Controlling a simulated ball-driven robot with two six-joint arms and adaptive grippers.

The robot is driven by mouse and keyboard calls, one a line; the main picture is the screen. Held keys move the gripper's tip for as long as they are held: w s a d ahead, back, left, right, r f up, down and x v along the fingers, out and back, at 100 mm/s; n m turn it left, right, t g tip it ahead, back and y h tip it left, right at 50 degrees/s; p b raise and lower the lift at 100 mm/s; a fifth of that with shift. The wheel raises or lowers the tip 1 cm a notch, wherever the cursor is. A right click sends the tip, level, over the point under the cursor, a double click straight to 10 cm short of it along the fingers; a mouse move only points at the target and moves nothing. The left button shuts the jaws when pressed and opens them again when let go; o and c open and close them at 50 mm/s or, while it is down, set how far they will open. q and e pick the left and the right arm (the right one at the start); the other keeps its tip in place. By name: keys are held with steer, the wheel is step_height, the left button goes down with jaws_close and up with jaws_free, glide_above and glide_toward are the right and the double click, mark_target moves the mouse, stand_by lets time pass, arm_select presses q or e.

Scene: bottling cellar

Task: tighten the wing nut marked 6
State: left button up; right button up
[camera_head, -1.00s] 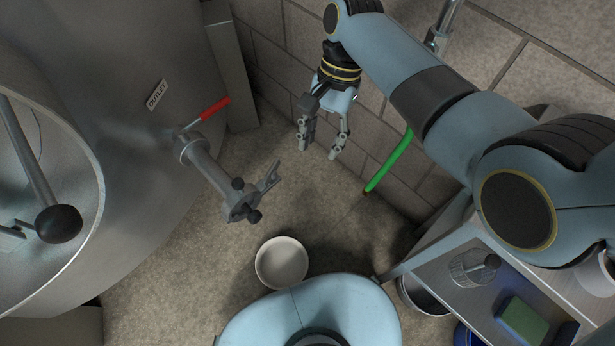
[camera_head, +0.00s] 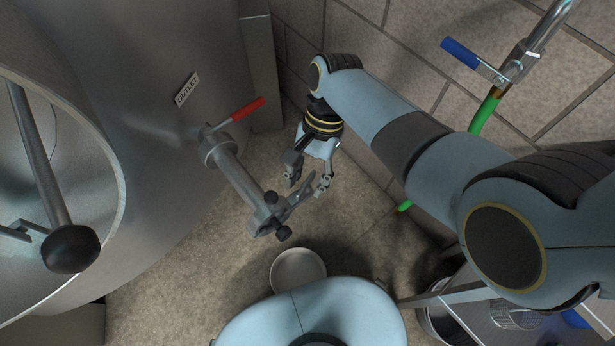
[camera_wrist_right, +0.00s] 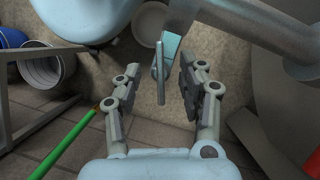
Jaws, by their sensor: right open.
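The outlet pipe (camera_head: 238,180) comes off the steel tank and ends in a clamp (camera_head: 268,218) with dark knobs. A flat grey wing (camera_head: 300,188), apparently the wing nut, sticks up from the clamp towards my right gripper. I cannot read a number 6 on it. My right gripper (camera_head: 307,184) is open, with its fingertips close to the wing's end. In the right wrist view, the wing (camera_wrist_right: 160,72) shows edge-on between the two spread fingers; I cannot tell whether they touch it. My left gripper is not in view.
A red valve lever (camera_head: 247,109) sits above the pipe, near the OUTLET label (camera_head: 187,89). A pale bowl (camera_head: 298,270) stands on the floor below the clamp. A blue-handled tap (camera_head: 478,62) with green hose (camera_head: 484,112) is on the brick wall. A cart is at lower right.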

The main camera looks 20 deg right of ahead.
steer(key=shift+a, duration=0.1)
steer(key=shift+c, duration=0.6)
jaws_close()
steer(key=shift+r+p, duration=0.2)
steer(key=shift+p, duration=0.25)
steer(key=m+t+p, duration=0.1)
steer(key=m+p, duration=0.2)
steer(key=shift+s+r, duration=0.1)
steer(key=shift+f+m+t+y+p, duration=0.2)
steer(key=shift+m+t+y+p, duration=0.15)
steer(key=shift+m, duration=0.25)
steer(key=shift+f, duration=0.1)
